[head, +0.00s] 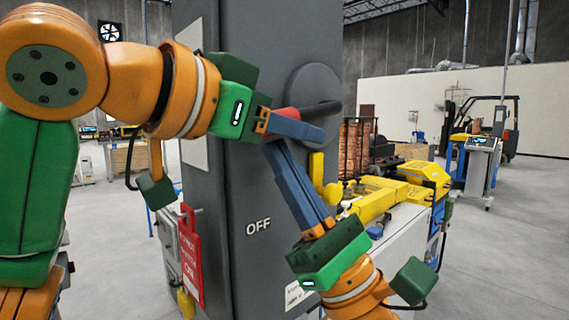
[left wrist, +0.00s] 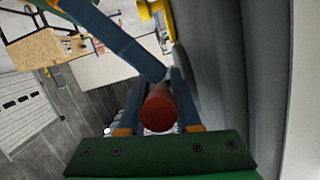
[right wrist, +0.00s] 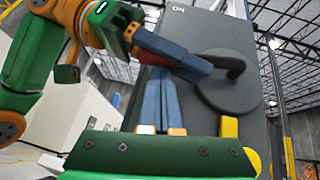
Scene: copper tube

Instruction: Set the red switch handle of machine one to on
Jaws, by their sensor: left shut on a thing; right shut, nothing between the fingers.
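The tall grey machine cabinet (head: 235,190) carries a round grey switch disc (head: 312,85). A dark lever with a red handle (head: 286,113) crosses in front of it. My left gripper (head: 317,132) is shut on the red handle, whose round end (left wrist: 158,112) shows between the fingers in the left wrist view. My right gripper (head: 272,150) is shut and empty, its tips close beside the left fingers; I cannot tell whether they touch. An "OFF" label (head: 258,227) is below the disc. In the right wrist view a small label (right wrist: 178,12) is above the disc (right wrist: 228,88).
A red tag (head: 190,255) hangs at the cabinet's lower left. A white bench with yellow equipment (head: 375,200) stands to the right. Behind are copper coils (head: 357,150), a forklift (head: 497,125) and a console (head: 482,165). Open floor lies at the far right.

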